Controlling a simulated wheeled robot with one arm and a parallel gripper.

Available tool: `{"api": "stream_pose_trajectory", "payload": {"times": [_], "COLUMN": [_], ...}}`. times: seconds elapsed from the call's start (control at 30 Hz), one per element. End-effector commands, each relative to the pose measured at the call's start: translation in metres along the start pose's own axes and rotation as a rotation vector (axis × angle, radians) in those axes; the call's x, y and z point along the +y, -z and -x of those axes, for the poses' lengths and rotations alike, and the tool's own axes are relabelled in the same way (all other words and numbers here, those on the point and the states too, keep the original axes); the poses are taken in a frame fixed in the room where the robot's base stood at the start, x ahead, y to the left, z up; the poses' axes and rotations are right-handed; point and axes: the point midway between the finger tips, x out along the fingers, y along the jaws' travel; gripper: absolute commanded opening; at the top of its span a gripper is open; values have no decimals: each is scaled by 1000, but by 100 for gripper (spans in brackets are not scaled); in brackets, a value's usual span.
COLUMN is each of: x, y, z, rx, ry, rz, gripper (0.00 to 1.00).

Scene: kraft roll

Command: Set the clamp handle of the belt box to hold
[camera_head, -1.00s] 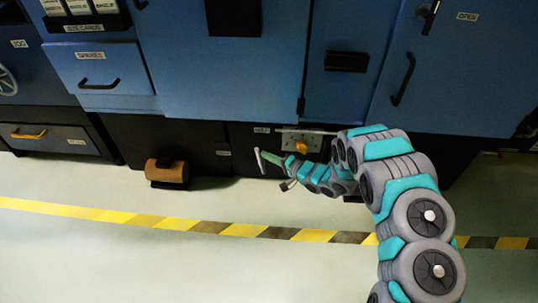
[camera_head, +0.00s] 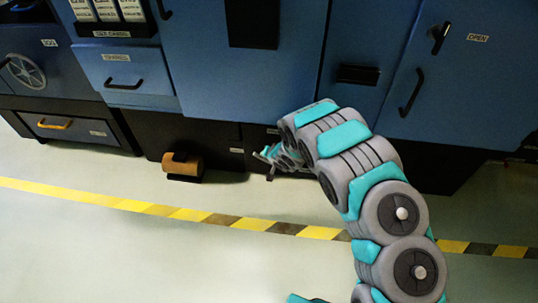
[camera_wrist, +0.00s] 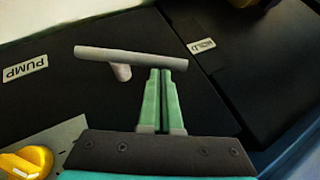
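The clamp handle (camera_wrist: 110,53) is a grey T-shaped bar on a short stem, on a black panel in the wrist view. Its bar lies nearly crosswise in that picture, tilted slightly down to the right. My gripper (camera_wrist: 166,70) has its two green fingers side by side with only a thin dark gap. Their tips meet the lower edge of the bar near its right end; I cannot tell whether they touch it. The HOLD label (camera_wrist: 202,45) is right of the bar's end. In the head view my gripper (camera_head: 264,154) is at the low black panel, and the handle is not clearly visible.
A PUMP label (camera_wrist: 25,68) and a yellow knob (camera_wrist: 28,162) are at left in the wrist view. In the head view a brown roll (camera_head: 182,164) sits on the floor left of my gripper.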

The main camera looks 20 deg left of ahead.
Motion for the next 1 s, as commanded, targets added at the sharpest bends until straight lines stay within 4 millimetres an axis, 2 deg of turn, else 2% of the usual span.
{"api": "stream_pose_trajectory", "payload": {"times": [0.13,1.0], "x": [-1,-8], "y": [-5,-9], "z": [-7,-16], "rx": [0,3], "ry": [-50,-300], "rz": [34,203], "gripper": [0,0]}}
